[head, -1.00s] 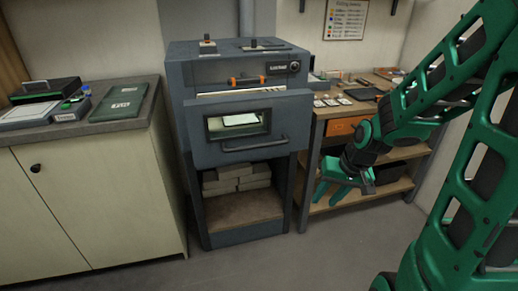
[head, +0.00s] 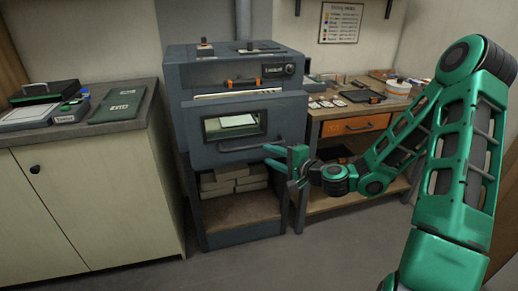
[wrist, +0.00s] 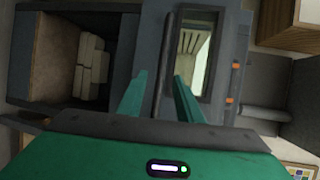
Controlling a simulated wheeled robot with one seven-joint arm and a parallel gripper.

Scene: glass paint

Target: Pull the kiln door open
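The grey kiln (head: 182,130) stands in the middle of the head view. Its front door (head: 205,153) has a glass window (head: 236,124) and a dark bar handle (head: 238,149) low on its face. A pale strip shows above the door's top edge, so it looks slightly ajar at the top. My gripper (head: 272,157) is by the right end of the handle, fingers pointing left. In the wrist view my gripper (wrist: 161,78) is open, its two green fingers apart in front of the door beside the window (wrist: 195,55). I cannot tell whether it touches the handle.
An open bay with pale bricks (head: 233,178) lies below the door. A cream cabinet (head: 90,200) stands left with a green folder (head: 122,105) on top. A workbench (head: 350,110) with an orange drawer (head: 355,125) stands right. The floor in front is clear.

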